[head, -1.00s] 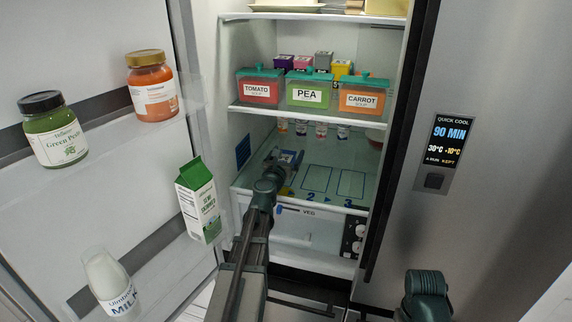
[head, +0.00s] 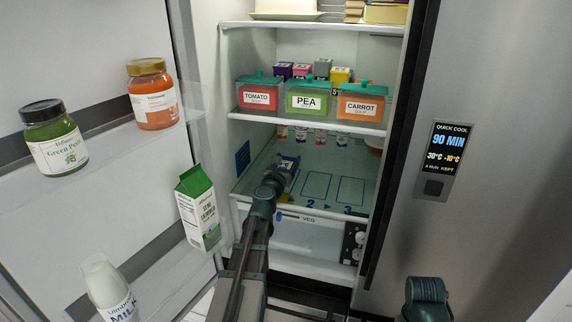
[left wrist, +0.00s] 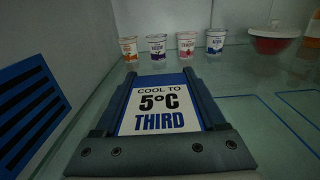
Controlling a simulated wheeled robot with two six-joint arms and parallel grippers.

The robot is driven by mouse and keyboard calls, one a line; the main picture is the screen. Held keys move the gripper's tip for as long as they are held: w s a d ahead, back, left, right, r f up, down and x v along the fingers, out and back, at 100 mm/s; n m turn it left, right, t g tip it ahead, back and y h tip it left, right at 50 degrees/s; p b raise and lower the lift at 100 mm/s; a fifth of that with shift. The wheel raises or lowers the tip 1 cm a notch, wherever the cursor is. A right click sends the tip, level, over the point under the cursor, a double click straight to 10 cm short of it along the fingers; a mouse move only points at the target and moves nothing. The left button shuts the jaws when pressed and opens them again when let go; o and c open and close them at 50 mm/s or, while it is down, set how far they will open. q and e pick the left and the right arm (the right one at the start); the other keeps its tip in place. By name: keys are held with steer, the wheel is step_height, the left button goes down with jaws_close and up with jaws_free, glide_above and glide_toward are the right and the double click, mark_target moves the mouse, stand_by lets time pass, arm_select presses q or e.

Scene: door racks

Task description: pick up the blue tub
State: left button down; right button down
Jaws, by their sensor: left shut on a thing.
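The blue tub (left wrist: 158,82) has a white label reading "COOL TO 5°C THIRD". In the left wrist view it sits between the two fingers of my left gripper (left wrist: 160,88), which is shut on it. In the head view the tub (head: 289,161) shows small, at the far end of my left arm, low in the fridge at the left of the numbered glass shelf. My left gripper (head: 282,174) hides part of it there. I cannot tell whether the tub touches the shelf.
The glass shelf (head: 328,207) has blue outlined slots, with 2 and 3 readable and bare. Small yogurt cups (left wrist: 158,48) and a red bowl (left wrist: 272,40) stand behind the tub. A shelf with soup boxes (head: 310,97) is above. The open door with jars and a milk carton (head: 200,208) is left.

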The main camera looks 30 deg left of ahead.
arm_select(q)
steer(key=shift+d+r, duration=0.15)
steer(key=shift+r, duration=0.3)
step_height(320, 180, up, 7)
steer(key=p, duration=0.7)
steer(key=shift+f, duration=0.2)
steer(key=w+d, duration=0.2)
steer(key=d, duration=0.7)
steer(key=w+d, duration=0.2)
steer(key=d, duration=0.8)
steer(key=shift+w+f, duration=0.3)
steer(key=shift+f, duration=0.05)
